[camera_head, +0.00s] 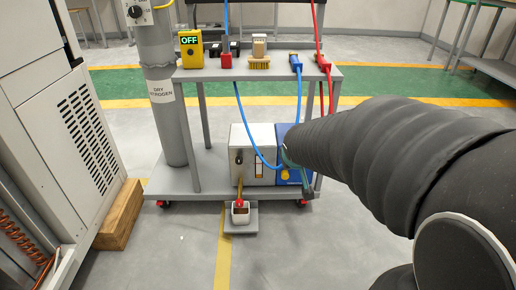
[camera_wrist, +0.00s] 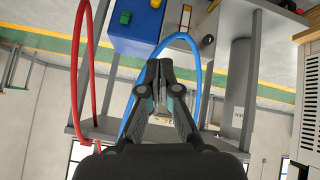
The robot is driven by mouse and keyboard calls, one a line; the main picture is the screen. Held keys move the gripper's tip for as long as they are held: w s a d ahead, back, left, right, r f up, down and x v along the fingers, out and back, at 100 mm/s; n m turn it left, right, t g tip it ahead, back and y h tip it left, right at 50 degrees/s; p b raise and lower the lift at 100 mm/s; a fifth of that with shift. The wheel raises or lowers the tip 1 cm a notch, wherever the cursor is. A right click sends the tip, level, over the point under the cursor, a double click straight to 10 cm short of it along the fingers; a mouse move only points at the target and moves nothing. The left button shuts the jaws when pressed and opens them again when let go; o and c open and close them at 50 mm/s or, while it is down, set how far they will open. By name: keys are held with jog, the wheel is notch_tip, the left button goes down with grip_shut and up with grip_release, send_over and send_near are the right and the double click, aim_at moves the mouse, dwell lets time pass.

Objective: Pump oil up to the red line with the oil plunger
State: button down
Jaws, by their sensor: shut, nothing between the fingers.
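The grey pump box (camera_head: 252,140) stands on the cart's lower shelf, with a narrow upright level window (camera_head: 259,165) on its front. In the wrist view the window (camera_wrist: 186,17) shows a small red mark; the oil level is too small to read. The blue pump part (camera_head: 284,178) sits to its right and also shows in the wrist view (camera_wrist: 132,40). My gripper (camera_wrist: 160,66) is shut and empty, near the blue part.
A blue hose (camera_head: 243,118) loops down in front of the pump and passes close by my fingers in the wrist view (camera_wrist: 195,77). A red hose (camera_wrist: 82,70) hangs at left there. The cart's upper shelf (camera_head: 205,74) overhangs the pump.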

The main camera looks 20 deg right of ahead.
jog(key=w+d+f, duration=0.5)
jog(key=w+f, duration=0.1)
jog(key=w, duration=0.2)
jog(key=n+t+y+p, duration=0.1)
jog(key=n+t+y, duration=0.1)
jog(key=t+y, duration=0.15)
send_near(285, 175)
jog(key=s+a+r, duration=0.1)
jog(key=s+a, duration=0.1)
notch_tip(285, 175, down, 7)
jog(key=s+a+y, duration=0.1)
jog(key=s+y, duration=0.1)
jog(key=y, duration=0.2)
jog(key=shift+a+f+p, duration=0.15)
jog(key=shift+f+p, duration=0.05)
jog(key=shift+p, duration=0.15)
jog(key=shift+w, duration=0.1)
jog(key=w+d, duration=0.2)
jog(key=w, duration=0.6)
jog(key=shift+d, duration=0.2)
jog(key=shift+w, duration=0.15)
jog(key=shift+w+d, duration=0.15)
jog(key=shift+w, duration=0.2)
